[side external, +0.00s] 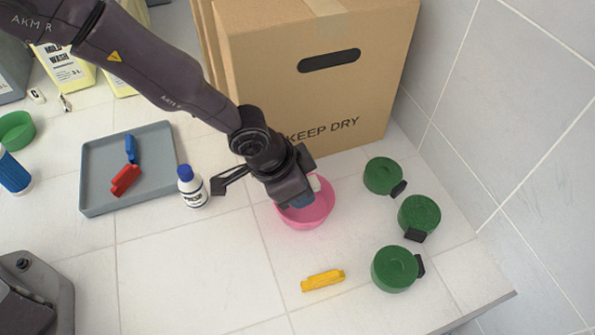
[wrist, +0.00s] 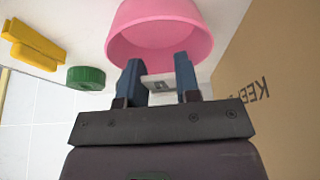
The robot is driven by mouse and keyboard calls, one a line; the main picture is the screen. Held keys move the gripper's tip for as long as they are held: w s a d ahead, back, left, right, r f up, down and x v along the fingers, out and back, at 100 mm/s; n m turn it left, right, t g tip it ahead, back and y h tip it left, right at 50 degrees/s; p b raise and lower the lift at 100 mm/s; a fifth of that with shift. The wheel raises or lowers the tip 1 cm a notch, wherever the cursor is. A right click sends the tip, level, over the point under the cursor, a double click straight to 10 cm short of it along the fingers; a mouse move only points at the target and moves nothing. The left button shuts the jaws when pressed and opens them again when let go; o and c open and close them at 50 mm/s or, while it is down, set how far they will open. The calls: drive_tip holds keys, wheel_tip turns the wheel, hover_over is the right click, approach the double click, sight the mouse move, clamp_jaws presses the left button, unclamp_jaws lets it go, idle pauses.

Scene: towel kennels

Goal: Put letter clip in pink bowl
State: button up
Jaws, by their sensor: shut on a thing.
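The pink bowl (side external: 315,214) stands on the tiled surface in front of the cardboard box. In the wrist view the bowl (wrist: 160,35) is just beyond my fingertips. My gripper (side external: 304,197) is over the bowl and hides part of its inside. In the wrist view my gripper (wrist: 159,80) has its two blue fingers shut on a small pale clip (wrist: 158,86) with a dark mark on it, which looks like the letter clip. A whitish end of the clip (side external: 314,183) shows beside the fingers in the side view. I cannot tell how far it is below the rim.
A grey tray (side external: 90,178) at left holds a blue clip (side external: 131,149) and a red clip (side external: 125,181). A white bottle (side external: 192,190) stands near the bowl. A yellow clip (side external: 322,281) lies in front. Several green round containers (side external: 419,214) stand at right; a cardboard box (side external: 300,85) is behind.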

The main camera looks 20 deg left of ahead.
drive_tip(key=shift+f, duration=1.6)
drive_tip(key=o, duration=1)
drive_tip(key=shift+r, duration=0.1)
wheel_tip(320, 180, up, 7)
drive_tip(key=shift+f, duration=0.1)
drive_tip(key=shift+a, duration=0.1)
